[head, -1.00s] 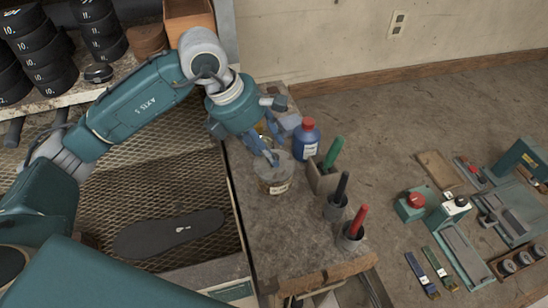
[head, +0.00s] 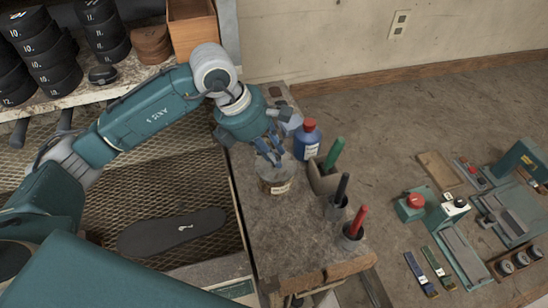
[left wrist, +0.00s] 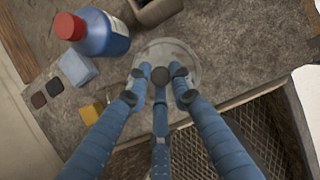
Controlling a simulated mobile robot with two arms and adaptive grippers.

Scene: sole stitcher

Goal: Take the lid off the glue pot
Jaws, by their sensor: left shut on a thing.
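The glue pot (head: 277,187) is a squat glass jar with a paper label, standing on the stone-topped bench in the head view. Its pale round lid (left wrist: 187,52) shows under my fingertips in the left wrist view. My left gripper (head: 275,160) reaches down over the pot from above. Its three blue fingers are closed together at the lid's middle, shut on the lid. I cannot tell whether the lid is touching the pot or slightly raised. My right gripper is not in view.
A blue bottle with a red cap (head: 307,139) stands close behind the pot. A holder (head: 323,180) with a green-handled tool and cups with black and red handles are to its right. A black sole (head: 172,232) lies on the mesh at left. The bench front is clear.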

